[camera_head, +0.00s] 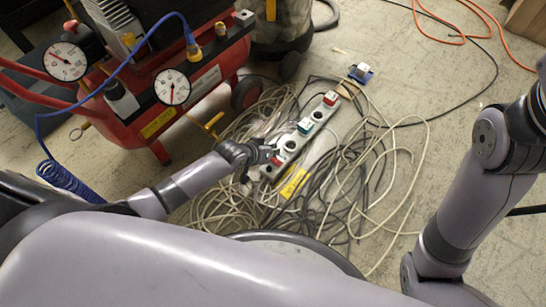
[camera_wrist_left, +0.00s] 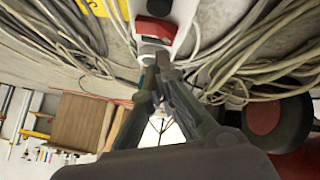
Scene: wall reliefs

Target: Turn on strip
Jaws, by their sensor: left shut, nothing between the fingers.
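The power strip (camera_head: 297,140) lies on the floor among cables, slanting from lower left to upper right. My left gripper (camera_head: 276,154) is at the near end of the strip, shut and empty. In the left wrist view, its fingertips (camera_wrist_left: 156,68) are close together just below the strip's red switch (camera_wrist_left: 155,28); I cannot tell whether they touch it. My right arm shows at the right, but its gripper is out of view.
A red compressor (camera_head: 190,75) with gauges and a blue hose stands at the left. Loose grey and black cables (camera_head: 350,185) surround the strip. A small blue item (camera_head: 361,72) lies past its far end. Open floor is at the right.

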